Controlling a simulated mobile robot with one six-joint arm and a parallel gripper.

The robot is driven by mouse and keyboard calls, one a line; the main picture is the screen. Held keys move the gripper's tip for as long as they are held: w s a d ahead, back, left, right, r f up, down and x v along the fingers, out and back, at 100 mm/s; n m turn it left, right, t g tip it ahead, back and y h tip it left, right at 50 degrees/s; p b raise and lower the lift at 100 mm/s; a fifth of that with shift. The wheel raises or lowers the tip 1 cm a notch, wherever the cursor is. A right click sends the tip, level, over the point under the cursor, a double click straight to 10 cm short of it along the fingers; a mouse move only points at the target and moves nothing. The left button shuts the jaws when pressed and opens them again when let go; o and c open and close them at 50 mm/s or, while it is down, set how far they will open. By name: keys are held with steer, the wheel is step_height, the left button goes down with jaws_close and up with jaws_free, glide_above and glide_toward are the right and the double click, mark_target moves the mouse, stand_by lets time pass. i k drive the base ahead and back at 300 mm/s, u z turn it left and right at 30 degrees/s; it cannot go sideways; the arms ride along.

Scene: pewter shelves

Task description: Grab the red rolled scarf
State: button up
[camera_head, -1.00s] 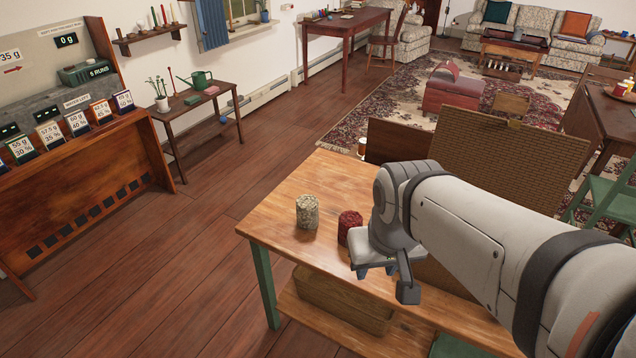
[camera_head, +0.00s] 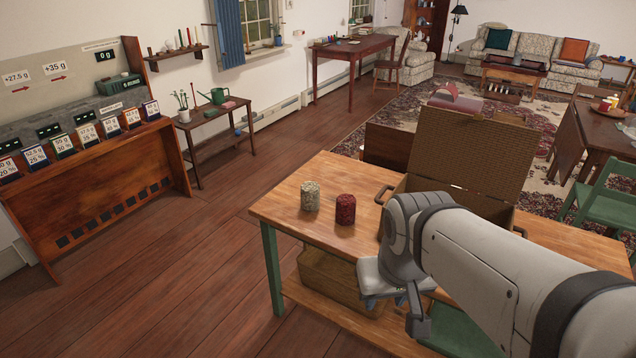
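The red rolled scarf (camera_head: 345,209) stands upright as a short cylinder on the wooden table (camera_head: 285,207), near its left end. A similar cream-coloured roll (camera_head: 310,196) stands just to its left, a small gap apart. My gripper (camera_head: 392,312) is to the lower right of the red scarf in the picture, apart from it, in front of the table. Its fingers point down and look spread, with nothing seen between them. My wrist hides part of the gripper.
An open wicker basket (camera_head: 470,150) with a raised lid stands on the table behind my arm. A lower shelf holds another woven basket (camera_head: 335,280). A green chair (camera_head: 600,195) stands at the right. The floor left of the table is clear.

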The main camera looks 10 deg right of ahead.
mark_target(346, 204)
steer(key=z, duration=0.15)
steer(key=i, duration=0.9)
steer(key=u, duration=0.05)
